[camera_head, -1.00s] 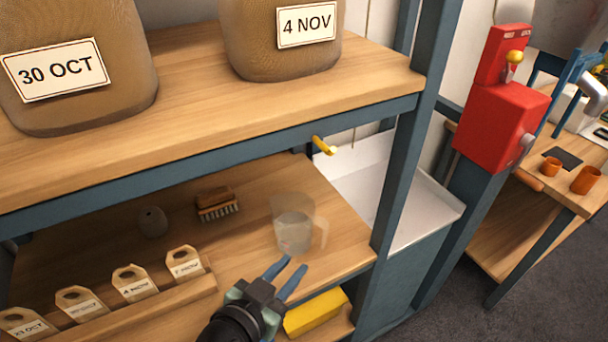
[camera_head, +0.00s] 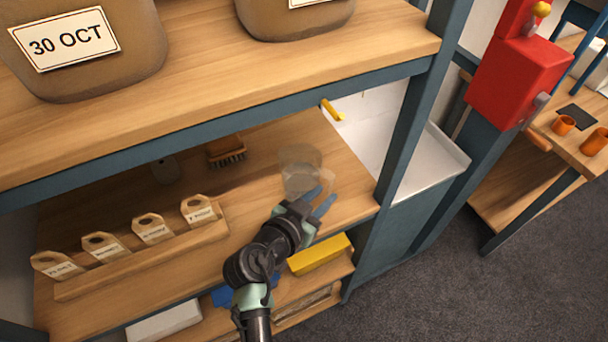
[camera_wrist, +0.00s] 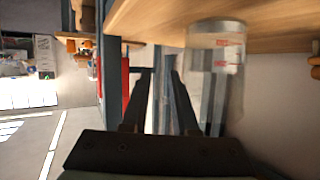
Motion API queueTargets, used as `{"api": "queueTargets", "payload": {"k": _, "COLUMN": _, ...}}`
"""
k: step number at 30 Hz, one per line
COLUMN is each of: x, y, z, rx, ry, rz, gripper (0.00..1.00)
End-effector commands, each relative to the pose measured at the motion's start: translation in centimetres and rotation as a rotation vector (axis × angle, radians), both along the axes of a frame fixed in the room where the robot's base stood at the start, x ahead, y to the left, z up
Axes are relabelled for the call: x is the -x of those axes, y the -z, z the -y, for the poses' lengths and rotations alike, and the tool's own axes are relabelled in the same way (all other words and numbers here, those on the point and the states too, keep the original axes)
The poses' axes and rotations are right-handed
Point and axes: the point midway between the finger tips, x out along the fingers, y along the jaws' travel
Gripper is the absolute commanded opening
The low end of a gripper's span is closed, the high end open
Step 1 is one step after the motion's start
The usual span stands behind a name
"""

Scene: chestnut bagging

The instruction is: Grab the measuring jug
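The measuring jug (camera_head: 300,165) is clear and see-through. It stands on the lower wooden shelf near its right end. In the wrist view the jug (camera_wrist: 215,75) shows red markings and lies to the right of my fingers, partly behind the right one. In the wrist view my gripper (camera_wrist: 157,72) is open, and the jug is not between the fingertips. Whether a finger touches the jug I cannot tell.
The upper shelf (camera_head: 230,85) with brown sacks overhangs the jug's shelf. A blue post (camera_head: 408,125) stands to the right. A brush (camera_head: 226,150) and a rack with several tags (camera_head: 150,262) are to the left. A yellow block (camera_head: 320,254) lies below.

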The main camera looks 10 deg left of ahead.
Motion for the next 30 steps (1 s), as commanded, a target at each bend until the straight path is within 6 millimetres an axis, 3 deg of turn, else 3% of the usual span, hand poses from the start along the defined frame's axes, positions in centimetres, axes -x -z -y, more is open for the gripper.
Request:
{"api": "queueTargets", "payload": {"k": 9, "x": -3.0, "y": 1.6, "z": 1.5, "rx": 0.000, "ry": 0.002, "rz": -0.001, "gripper": 0.27}}
{"api": "queueTargets", "payload": {"k": 20, "x": -3.5, "y": 1.9, "z": 1.7, "rx": -0.001, "ry": 0.000, "rz": 0.000, "gripper": 0.27}}
{"api": "queueTargets", "payload": {"k": 24, "x": -3.5, "y": 1.9, "z": 1.7, "rx": -0.001, "ry": 0.000, "rz": 0.000, "gripper": 0.02}}
{"api": "queueTargets", "payload": {"k": 30, "x": -3.5, "y": 1.9, "z": 1.7, "rx": -0.001, "ry": 0.000, "rz": 0.000, "gripper": 0.00}}
